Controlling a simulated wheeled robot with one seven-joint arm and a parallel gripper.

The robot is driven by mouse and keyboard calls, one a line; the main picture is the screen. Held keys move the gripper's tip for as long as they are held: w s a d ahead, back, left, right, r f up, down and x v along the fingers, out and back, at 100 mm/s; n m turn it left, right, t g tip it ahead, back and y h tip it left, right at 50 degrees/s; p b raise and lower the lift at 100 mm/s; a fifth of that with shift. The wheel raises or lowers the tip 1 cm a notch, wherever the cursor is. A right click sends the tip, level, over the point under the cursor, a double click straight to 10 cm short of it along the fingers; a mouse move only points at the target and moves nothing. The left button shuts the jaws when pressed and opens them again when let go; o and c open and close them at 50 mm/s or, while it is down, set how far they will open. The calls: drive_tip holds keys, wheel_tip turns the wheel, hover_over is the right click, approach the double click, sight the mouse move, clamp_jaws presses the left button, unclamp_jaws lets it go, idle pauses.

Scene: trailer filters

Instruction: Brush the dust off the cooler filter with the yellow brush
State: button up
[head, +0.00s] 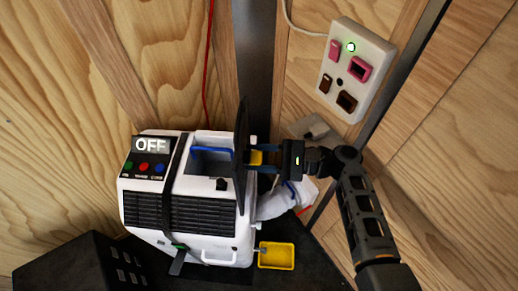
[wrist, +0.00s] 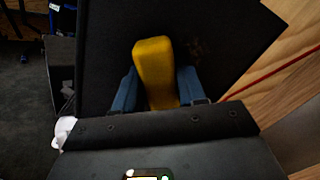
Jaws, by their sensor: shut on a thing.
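The white cooler (head: 190,212) stands at the left in the head view, with an OFF display. A thin dark panel, which looks like the cooler filter (head: 242,130), stands upright at its right side, nearly edge-on. In the wrist view the filter (wrist: 110,50) is a broad dark sheet with a faint brownish patch right of the brush. My gripper (head: 258,157) is shut on the yellow brush (wrist: 154,70), which lies between its blue fingers. The brush (head: 256,157) points at the filter's right face. I cannot tell whether it touches; its bristles are hidden.
A yellow tray (head: 277,256) sits low, right of the cooler. A white hose (head: 275,206) bends behind it. A socket panel (head: 356,70) with a green light is on the wooden wall. A dark box (head: 95,262) stands at the front left.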

sight(248, 129)
drive_tip(key=shift+s+a+r+p, duration=0.1)
drive_tip(key=shift+s+p, duration=0.65)
drive_tip(key=shift+s, duration=0.45)
drive_tip(key=shift+s+a+p, duration=0.1)
drive_tip(key=shift+s+p, duration=0.65)
drive_tip(key=shift+s, duration=1.3)
drive_tip(key=shift+r, duration=0.5)
drive_tip(key=shift+w+d+b, duration=0.2)
drive_tip(key=shift+w+b, duration=0.75)
drive_tip(key=shift+w, duration=0.8)
drive_tip(key=shift+w+b, duration=1)
drive_tip(key=shift+w, duration=0.55)
drive_tip(key=shift+w+d+b, duration=0.15)
drive_tip(key=shift+w+b, duration=1)
drive_tip(key=shift+w, duration=0.75)
drive_tip(key=shift+w+f+b, duration=0.1)
drive_tip(key=shift+w+b, duration=1.05)
drive_tip(key=shift+w, duration=0.2)
drive_tip(key=shift+w+r, duration=0.2)
drive_tip(key=shift+w, duration=0.15)
